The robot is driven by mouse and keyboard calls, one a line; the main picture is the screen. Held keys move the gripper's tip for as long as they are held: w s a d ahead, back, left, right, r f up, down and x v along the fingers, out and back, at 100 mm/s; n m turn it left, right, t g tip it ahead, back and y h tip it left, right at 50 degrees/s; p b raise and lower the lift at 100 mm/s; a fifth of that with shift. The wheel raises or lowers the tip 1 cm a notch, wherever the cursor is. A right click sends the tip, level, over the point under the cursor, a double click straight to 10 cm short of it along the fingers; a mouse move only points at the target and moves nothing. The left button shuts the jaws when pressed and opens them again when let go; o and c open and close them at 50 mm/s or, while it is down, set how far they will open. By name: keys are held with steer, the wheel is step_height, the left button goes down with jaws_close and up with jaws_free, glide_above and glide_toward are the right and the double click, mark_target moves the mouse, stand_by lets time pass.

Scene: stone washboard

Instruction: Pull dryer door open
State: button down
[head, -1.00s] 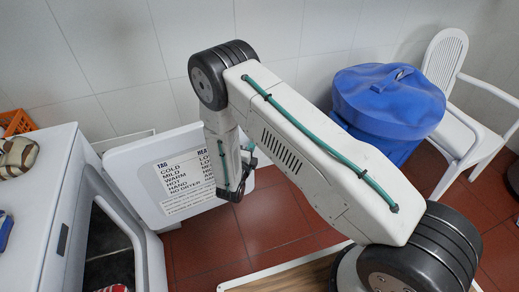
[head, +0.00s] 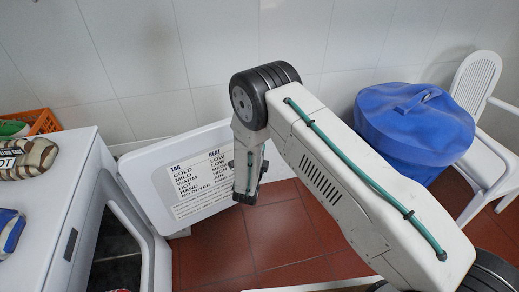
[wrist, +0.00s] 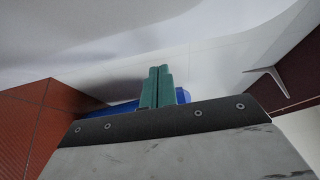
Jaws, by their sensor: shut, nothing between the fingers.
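The dryer (head: 50,215) is the white machine at the left of the head view, its dark drum opening facing right. Its white door (head: 150,178) stands wide open, swung out toward the back wall, with a printed heat-setting label (head: 200,183) on the side facing me. My gripper (head: 245,198) hangs in front of the door's right edge and hides part of the label. In the wrist view its green fingers (wrist: 157,88) are together with nothing between them. I cannot tell whether the gripper touches the door.
A blue bag-like hamper (head: 412,130) and a white plastic chair (head: 480,110) stand at the right by the tiled wall. Folded cloths (head: 28,160) lie on the dryer top, and an orange basket (head: 42,122) is behind. Red tiled floor (head: 285,235) is clear below my arm.

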steer(key=d+v, duration=0.1)
steer(key=v, duration=1)
steer(key=shift+s+d, duration=0.3)
steer(key=shift+s, duration=0.15)
